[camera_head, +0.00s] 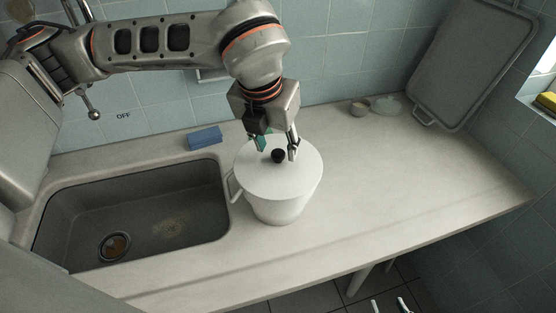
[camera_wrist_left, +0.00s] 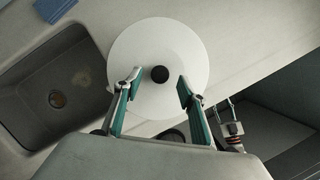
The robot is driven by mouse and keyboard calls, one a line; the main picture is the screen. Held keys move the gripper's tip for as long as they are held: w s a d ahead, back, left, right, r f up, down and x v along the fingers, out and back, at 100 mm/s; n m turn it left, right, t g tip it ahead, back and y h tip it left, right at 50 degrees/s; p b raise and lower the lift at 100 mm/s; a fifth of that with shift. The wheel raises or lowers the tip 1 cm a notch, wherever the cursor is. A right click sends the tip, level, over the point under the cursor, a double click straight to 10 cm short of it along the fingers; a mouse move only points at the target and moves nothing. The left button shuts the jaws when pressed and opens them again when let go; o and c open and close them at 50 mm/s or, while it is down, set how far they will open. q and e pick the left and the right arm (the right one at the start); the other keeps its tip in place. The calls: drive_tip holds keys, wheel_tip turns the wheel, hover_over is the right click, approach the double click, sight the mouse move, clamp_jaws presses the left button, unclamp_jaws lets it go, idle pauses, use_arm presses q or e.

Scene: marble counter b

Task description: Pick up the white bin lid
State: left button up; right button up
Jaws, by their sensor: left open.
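The white bin lid (camera_head: 300,165) is a flat round disc with a black knob (camera_head: 278,156) at its centre. It lies on top of the white bin (camera_head: 280,211), which stands upright on the counter right of the sink. My left gripper (camera_head: 277,147) points down over the lid, open. In the left wrist view its two fingertips (camera_wrist_left: 160,75) are apart on either side of the knob, with gaps to it. I cannot tell how far above the lid they are. My right gripper (camera_head: 389,305) shows only at the bottom edge, below the counter, with its fingers apart.
The sink (camera_head: 150,215) lies left of the bin. A blue sponge (camera_head: 205,138) lies behind the sink. A small bowl (camera_head: 360,107), a glass lid (camera_head: 388,105) and a leaning grey tray (camera_head: 473,62) are at the back right. The counter right of the bin is clear.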

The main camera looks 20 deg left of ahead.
use_arm(q)
drive_tip(key=shift+x, duration=1.2)
clamp_jaws()
drive_tip(key=shift+r, duration=0.1)
